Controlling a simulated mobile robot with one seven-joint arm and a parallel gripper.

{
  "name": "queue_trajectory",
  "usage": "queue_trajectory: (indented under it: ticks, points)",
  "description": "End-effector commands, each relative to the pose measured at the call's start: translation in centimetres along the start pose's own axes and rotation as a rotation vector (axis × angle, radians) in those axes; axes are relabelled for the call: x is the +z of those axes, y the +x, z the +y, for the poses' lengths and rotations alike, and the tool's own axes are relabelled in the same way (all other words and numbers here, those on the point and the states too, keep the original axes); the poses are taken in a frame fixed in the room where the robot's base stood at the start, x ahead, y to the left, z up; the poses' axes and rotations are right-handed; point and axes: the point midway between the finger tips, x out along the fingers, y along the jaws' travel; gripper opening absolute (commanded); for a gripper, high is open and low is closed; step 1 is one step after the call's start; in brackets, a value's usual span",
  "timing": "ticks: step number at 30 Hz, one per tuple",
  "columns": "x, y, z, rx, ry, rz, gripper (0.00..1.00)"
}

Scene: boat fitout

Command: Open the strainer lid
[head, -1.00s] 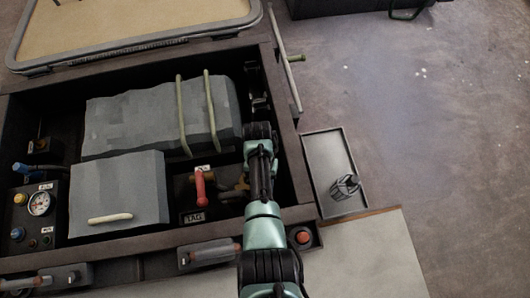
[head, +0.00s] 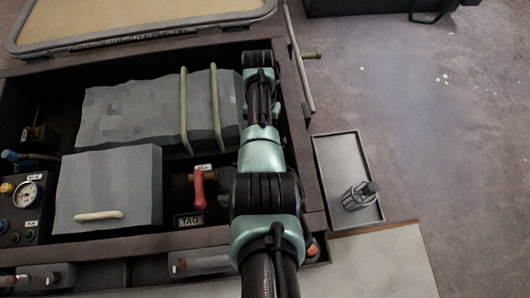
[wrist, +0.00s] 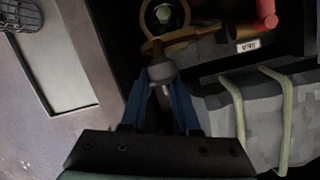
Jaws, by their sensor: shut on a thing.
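In the wrist view, the blue fingers of my gripper (wrist: 161,88) are shut on a small rounded grey knob (wrist: 161,71). The knob sits at the end of a brass piece (wrist: 183,38), beside a dark round fitting with a brass rim (wrist: 165,14), which looks like the strainer. Whether its lid is open or closed cannot be told, as the frame edge cuts it off. In the head view my arm covers the strainer area, and my gripper's fingers are hidden.
A red-handled valve (head: 199,188) stands left of my arm. A tray (head: 338,160) holding a wire basket (head: 360,195) lies right of the bay's edge. A rod-like handle (head: 303,60) stands at the right rim.

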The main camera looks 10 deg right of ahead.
Motion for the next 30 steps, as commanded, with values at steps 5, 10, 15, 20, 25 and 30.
queue_trajectory:
  ticks: [5,10,15,20,25,30]
  points:
    - [-1.5,0.8,-1.6,-0.012,-0.011,-0.004,0.00]
    - [-1.1,0.2,-1.3,-0.009,-0.009,-0.008,0.23]
    - [-1.1,0.2,-1.1,-0.008,-0.007,-0.009,0.47]
    - [-1.1,0.2,-1.1,-0.007,-0.006,-0.009,0.47]
    - [-1.1,-0.8,-1.0,-0.007,-0.006,-0.008,0.47]
    - [-1.1,-4.2,-1.0,-0.008,-0.006,-0.006,0.47]
